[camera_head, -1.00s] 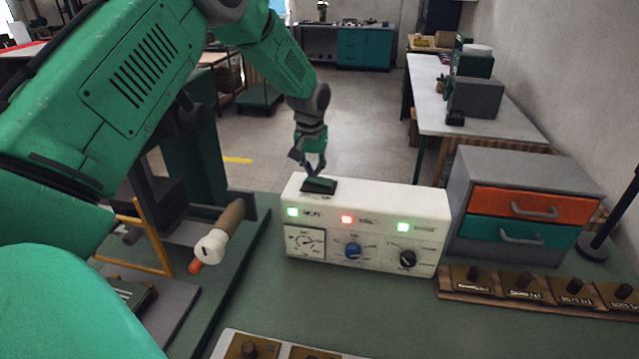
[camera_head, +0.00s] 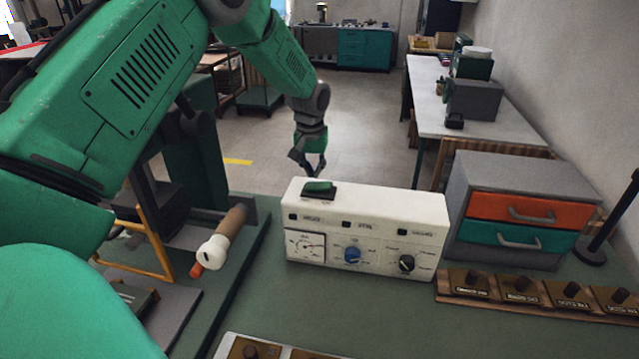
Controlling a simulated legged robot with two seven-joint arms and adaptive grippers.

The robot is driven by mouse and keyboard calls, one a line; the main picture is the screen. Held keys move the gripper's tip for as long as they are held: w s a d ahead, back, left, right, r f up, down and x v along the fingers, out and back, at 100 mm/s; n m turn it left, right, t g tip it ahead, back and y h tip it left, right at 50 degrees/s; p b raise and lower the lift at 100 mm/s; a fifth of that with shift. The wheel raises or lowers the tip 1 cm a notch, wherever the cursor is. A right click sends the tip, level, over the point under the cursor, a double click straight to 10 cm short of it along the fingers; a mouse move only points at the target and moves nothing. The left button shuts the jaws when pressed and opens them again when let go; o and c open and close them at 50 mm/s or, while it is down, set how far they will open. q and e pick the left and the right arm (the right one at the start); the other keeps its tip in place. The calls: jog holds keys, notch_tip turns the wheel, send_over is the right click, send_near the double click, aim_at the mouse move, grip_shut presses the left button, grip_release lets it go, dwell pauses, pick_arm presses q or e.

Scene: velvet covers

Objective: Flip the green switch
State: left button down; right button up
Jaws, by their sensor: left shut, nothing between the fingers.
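The green switch (camera_head: 318,187) is a rocker in a dark frame on the top left of a white control box (camera_head: 390,207). The box stands on a green bench top. Its three indicator windows on the front are dark. My left gripper (camera_head: 314,174) is shut and empty, pointing down just behind and above the switch. From this angle I cannot tell whether its tips touch the switch. My right gripper is not in view.
A grey cabinet (camera_head: 508,174) with orange and teal drawers stands right of the box. A row of wooden blocks with knobs (camera_head: 520,292) lies at front right. A white-tipped brown cylinder (camera_head: 222,240) is left of the box.

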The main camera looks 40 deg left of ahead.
aim_at(313, 185)
pick_arm(q)
jog(key=shift+r, duration=2.35)
